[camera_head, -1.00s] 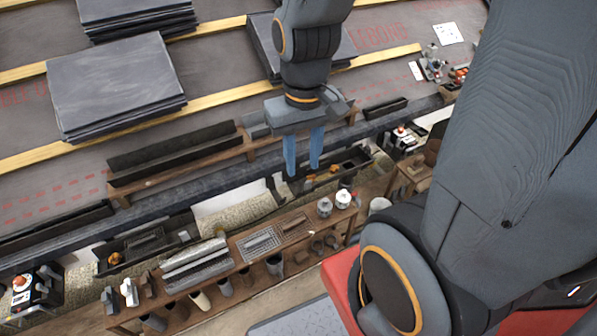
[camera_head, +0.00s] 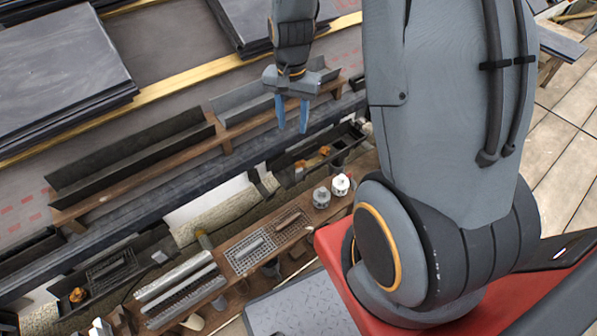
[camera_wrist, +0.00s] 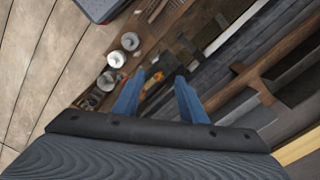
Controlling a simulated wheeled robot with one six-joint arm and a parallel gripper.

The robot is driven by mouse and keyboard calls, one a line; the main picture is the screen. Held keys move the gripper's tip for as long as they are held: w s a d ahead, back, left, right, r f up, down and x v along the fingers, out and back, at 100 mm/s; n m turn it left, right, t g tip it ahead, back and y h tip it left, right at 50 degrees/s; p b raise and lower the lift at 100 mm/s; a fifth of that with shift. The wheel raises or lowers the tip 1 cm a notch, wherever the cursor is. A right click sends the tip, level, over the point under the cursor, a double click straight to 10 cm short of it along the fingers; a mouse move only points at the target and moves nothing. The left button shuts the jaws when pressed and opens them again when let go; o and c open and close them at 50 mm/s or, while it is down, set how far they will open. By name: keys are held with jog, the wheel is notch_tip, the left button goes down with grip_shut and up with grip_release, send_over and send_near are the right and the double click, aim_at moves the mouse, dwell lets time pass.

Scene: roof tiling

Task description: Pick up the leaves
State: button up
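Small orange-brown leaves (camera_head: 325,150) lie in a dark gutter trough (camera_head: 290,178) in the middle of the head view. Another orange-brown clump (camera_head: 78,295) lies in the dark trough at lower left; I cannot tell for certain that it is leaves. My gripper (camera_head: 291,121) points down, with its two blue fingers apart and nothing between them. It hangs above and slightly behind the leaves. In the wrist view, an orange patch (camera_wrist: 153,84) shows between the fingers of my gripper (camera_wrist: 159,75), below them; its shape is too small to make out.
A workbench (camera_head: 225,287) with metal grates and two white-lidded cans (camera_head: 340,184) stands in front of the gutter. An empty dark channel (camera_head: 130,160) and a grey one (camera_head: 240,100) sit on a wooden ledge behind. Slate stacks (camera_head: 60,65) lie on the roof.

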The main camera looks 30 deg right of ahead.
aim_at(300, 162)
jog(key=w+d+f+m+b, duration=0.2)
jog(key=w+f, duration=0.1)
jog(key=f, duration=0.5)
jog(key=w+d+f+m+b, duration=0.2)
jog(key=f+m, duration=0.1)
jog(key=f, duration=0.5)
jog(key=w+d+f+m+b, duration=0.2)
jog(key=w+d+f+b, duration=0.1)
jog(key=f, duration=0.4)
jog(key=shift+w+f+m, duration=0.3)
jog(key=shift+f, duration=0.1)
notch_tip(300, 162, down, 8)
jog(key=shift+w+a+r+b, duration=0.15)
jog(key=shift+r+b, duration=0.1)
jog(key=shift+b, duration=0.2)
jog(key=c, duration=0.8)
